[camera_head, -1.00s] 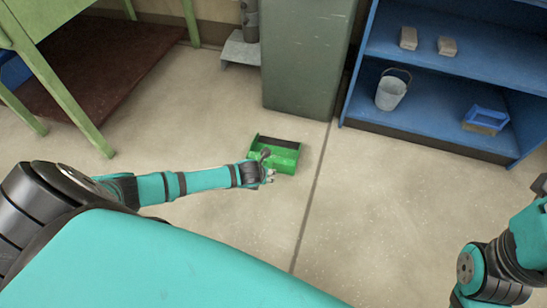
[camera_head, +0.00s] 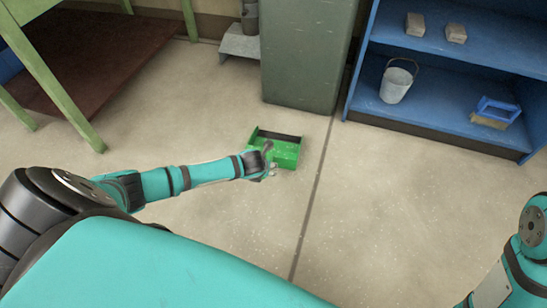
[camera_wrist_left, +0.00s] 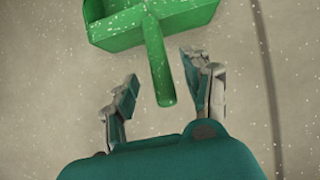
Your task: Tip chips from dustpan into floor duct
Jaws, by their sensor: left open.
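The green dustpan (camera_head: 287,153) lies on the concrete floor in front of the green cabinet, with a dark strip along its back edge. In the left wrist view the dustpan (camera_wrist_left: 150,22) is at the top, its green handle pointing toward me. My left gripper (camera_head: 268,162) is at the handle. In the wrist view the left gripper (camera_wrist_left: 159,72) is open, with a finger on each side of the handle and gaps on both sides. I cannot make out chips in the pan. A grey pipe with a flared foot (camera_head: 240,43), possibly the duct, stands by the wall. My right gripper is out of view.
A green cabinet (camera_head: 303,65) stands behind the dustpan. A blue shelf (camera_head: 435,107) at right holds a bucket (camera_head: 396,84), a blue-framed brush (camera_head: 496,112) and two grey blocks. A green-legged table (camera_head: 45,75) is at left. The floor around the dustpan is clear.

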